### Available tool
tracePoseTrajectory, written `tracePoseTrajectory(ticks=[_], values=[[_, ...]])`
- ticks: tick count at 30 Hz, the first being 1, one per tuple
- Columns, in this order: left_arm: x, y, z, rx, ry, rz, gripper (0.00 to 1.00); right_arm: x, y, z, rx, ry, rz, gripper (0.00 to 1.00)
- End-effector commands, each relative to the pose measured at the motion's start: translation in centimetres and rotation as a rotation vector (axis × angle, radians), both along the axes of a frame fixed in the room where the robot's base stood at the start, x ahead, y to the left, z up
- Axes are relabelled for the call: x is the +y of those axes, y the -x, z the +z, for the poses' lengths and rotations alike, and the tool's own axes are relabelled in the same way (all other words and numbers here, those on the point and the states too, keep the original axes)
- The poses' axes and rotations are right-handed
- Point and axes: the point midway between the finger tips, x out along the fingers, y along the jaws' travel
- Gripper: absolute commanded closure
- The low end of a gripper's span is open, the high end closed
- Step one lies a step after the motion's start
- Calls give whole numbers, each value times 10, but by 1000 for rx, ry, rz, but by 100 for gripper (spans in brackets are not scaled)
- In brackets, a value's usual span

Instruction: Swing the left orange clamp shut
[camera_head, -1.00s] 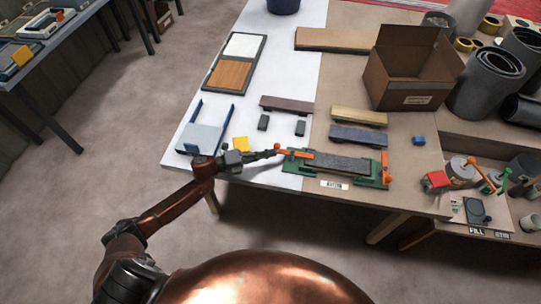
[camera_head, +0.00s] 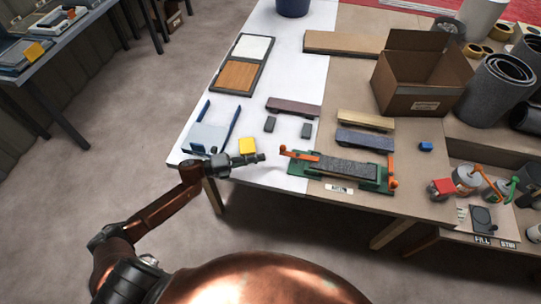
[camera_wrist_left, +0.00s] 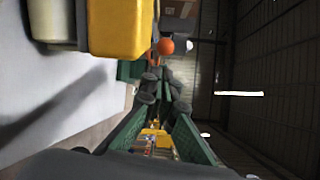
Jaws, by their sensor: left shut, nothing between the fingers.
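The green fixture (camera_head: 345,178) stands near the table's front edge and bears a dark grey bar (camera_head: 345,168). The left orange clamp (camera_head: 302,155) lies along the fixture's back left, its ball end at the left; an orange ball also shows in the left wrist view (camera_wrist_left: 166,46). I cannot tell whether it presses on the bar. A second orange clamp (camera_head: 391,168) is at the fixture's right end. My left gripper (camera_head: 262,157) is shut and empty, left of the left clamp's ball with a small gap. Its fingers show in the left wrist view (camera_wrist_left: 160,88). My right gripper is out of view.
A yellow block (camera_head: 247,146) stands close behind my left gripper and looks large in the left wrist view (camera_wrist_left: 120,28). A blue-sided holder (camera_head: 208,137) is to the left. Wooden and dark blocks (camera_head: 365,139) lie behind the fixture. A cardboard box (camera_head: 420,90) stands farther back.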

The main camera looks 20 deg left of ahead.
Motion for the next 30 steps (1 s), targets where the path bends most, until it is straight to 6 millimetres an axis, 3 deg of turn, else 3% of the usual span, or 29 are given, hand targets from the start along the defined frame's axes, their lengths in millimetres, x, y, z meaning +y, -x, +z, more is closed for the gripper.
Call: tracePoseTrajectory(ticks=[3, 9, 30], values=[[19, 15, 1, 1, -1, 1, 100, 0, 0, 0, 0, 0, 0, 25], [38, 30, 3, 0, 1, -1, 100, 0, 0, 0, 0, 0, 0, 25], [43, 33, 3, 0, 0, -3, 100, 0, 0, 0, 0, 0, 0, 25]])
